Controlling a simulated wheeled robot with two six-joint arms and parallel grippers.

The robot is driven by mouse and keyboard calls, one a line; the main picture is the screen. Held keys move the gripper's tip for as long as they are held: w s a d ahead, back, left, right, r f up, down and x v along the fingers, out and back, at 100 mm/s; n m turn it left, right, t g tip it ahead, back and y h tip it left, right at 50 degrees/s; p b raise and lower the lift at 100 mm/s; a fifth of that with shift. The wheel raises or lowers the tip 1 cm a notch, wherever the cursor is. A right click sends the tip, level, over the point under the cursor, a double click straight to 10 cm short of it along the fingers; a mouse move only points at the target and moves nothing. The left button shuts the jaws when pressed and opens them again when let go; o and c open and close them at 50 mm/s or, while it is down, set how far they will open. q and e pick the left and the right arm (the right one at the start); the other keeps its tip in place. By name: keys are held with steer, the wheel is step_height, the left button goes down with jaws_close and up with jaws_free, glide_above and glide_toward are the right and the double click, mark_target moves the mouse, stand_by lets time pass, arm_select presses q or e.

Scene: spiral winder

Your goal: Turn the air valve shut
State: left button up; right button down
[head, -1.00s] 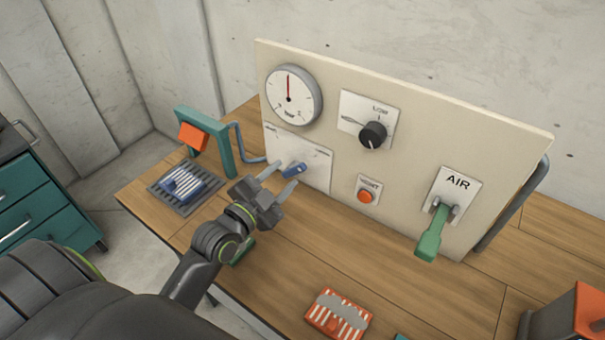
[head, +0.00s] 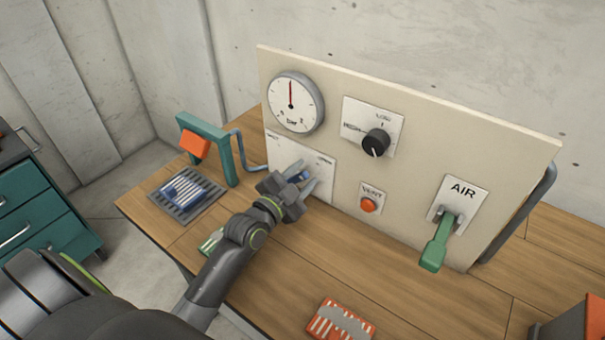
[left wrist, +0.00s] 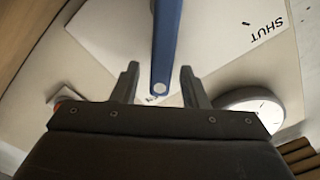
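A blue lever (head: 299,175) sits on a white plate (head: 285,152) low on the panel's left side. In the left wrist view the blue lever (left wrist: 165,45) shows between the fingers, and the white plate (left wrist: 235,22) reads SHUT at its right. My left gripper (head: 301,179) is at the lever; it also shows in the left wrist view (left wrist: 159,76), open, with visible gaps beside the lever. A green lever (head: 439,245) hangs down below the AIR label (head: 463,189), right of my left gripper. My right gripper is not in view.
The upright panel (head: 480,135) carries a gauge (head: 293,104), a black knob (head: 376,142) and an orange VENT button (head: 368,205). A teal frame (head: 222,150) and a grille tray (head: 186,213) stand left. A red-striped packet (head: 340,322) lies in front. The wooden bench right of my arm is mostly clear.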

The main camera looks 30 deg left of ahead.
arm_select(q)
jaws_close()
stand_by(0.3)
